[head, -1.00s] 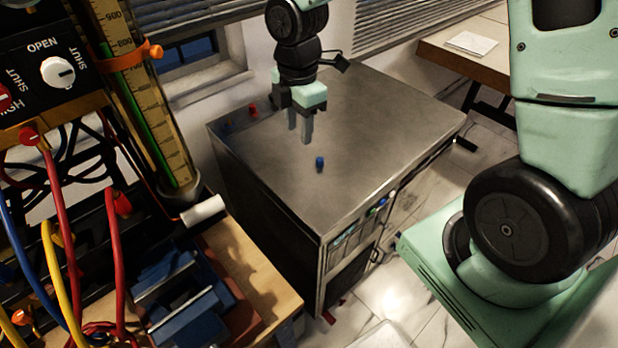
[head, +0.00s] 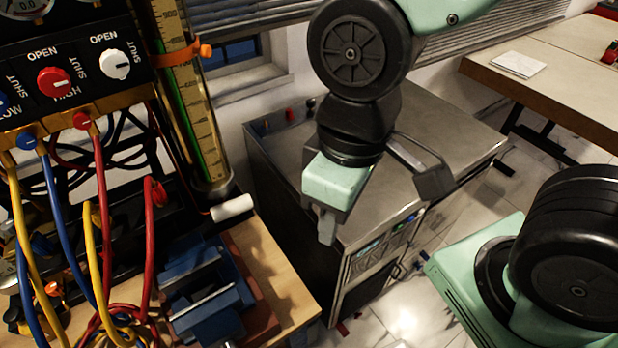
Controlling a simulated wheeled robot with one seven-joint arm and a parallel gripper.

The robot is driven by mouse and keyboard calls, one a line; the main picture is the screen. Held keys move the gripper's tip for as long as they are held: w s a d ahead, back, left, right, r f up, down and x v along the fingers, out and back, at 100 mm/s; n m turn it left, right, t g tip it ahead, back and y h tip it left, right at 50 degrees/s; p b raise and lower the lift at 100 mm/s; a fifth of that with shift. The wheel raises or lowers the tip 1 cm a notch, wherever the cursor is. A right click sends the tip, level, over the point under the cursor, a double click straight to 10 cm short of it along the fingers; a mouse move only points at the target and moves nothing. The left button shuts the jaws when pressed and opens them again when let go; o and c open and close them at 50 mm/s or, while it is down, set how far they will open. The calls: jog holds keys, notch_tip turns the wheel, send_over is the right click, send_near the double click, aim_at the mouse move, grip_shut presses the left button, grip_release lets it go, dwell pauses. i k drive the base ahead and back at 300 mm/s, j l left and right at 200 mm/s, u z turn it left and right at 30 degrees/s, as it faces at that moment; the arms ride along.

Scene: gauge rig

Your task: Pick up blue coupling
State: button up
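My gripper (head: 326,228) hangs in front of the grey metal cabinet (head: 278,165), with its fingers pointing down near the cabinet's front edge in the picture. One fingertip shows clearly. The other is hidden or overlapped, so I cannot tell how far apart they are. The blue coupling is not visible now. It may be behind my gripper or wrist, and I cannot tell whether anything is between the fingers.
A gauge panel with a red knob (head: 53,82), a white knob (head: 117,64) and coloured hoses stands at left. A blue vise (head: 210,295) sits on a wooden bench below it. A small red piece (head: 290,115) is at the cabinet's back. A wooden table (head: 560,90) stands at right.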

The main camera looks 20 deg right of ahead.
aim_at(41, 245)
jog(key=u, duration=1.35)
jog(key=i+j+u, duration=0.1)
jog(key=j+u, duration=0.2)
jog(key=j, duration=0.3)
